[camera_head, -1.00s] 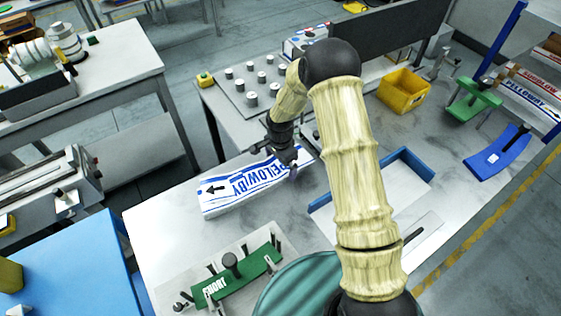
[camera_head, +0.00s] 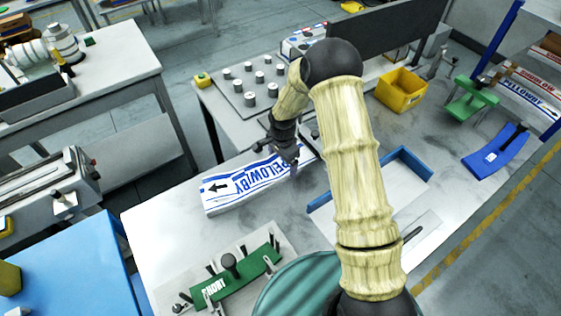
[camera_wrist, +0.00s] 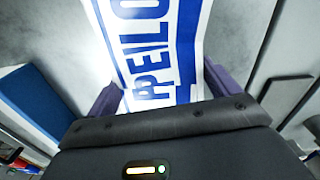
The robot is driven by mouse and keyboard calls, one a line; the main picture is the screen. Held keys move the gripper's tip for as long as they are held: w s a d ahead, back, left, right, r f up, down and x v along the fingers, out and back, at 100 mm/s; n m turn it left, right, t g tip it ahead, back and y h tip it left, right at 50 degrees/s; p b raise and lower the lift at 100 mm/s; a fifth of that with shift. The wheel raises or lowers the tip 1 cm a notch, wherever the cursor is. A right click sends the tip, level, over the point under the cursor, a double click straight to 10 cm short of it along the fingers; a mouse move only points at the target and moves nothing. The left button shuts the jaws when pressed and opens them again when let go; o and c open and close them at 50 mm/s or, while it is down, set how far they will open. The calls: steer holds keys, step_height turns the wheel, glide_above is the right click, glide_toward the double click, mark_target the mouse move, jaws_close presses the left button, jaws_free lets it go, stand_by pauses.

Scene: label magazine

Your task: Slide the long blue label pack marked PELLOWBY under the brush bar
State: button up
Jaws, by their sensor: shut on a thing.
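The long label pack (camera_head: 225,192) is white with blue PELLOWBY lettering, blue stripes and a black arrow near its left end. It lies slanted on the grey bench in the head view, its right end partly behind my arm. My gripper (camera_head: 290,165) is at the right part of the pack. In the wrist view the purple fingers of my gripper (camera_wrist: 160,95) stand on either side of the pack (camera_wrist: 145,40), shut on it near the start of the lettering. I cannot make out which part is the brush bar.
A blue-edged tray (camera_head: 411,160) lies right of the pack, partly behind my arm. A green plate (camera_head: 246,274) with clips and a black knob is at the front. A yellow bin (camera_head: 402,90), green clamp (camera_head: 470,103) and blue curved piece (camera_head: 496,153) stand farther right.

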steer(key=o, duration=1.3)
steer(key=shift+o, duration=0.2)
steer(key=shift+r, duration=0.15)
step_height(320, 180, up, 17)
steer(key=b, duration=0.3)
steer(key=shift+r+b, duration=0.15)
steer(key=shift+b, duration=0.2)
steer(key=s+d+n+t, duration=0.1)
steer(key=s+d+n, duration=0.4)
steer(key=s, duration=0.5)
steer(key=s+d+n+t, duration=0.1)
steer(key=s+d+n, duration=0.4)
steer(key=s, duration=0.6)
steer(key=shift+d+r+n+t, duration=0.3)
steer(key=shift+d, duration=0.35)
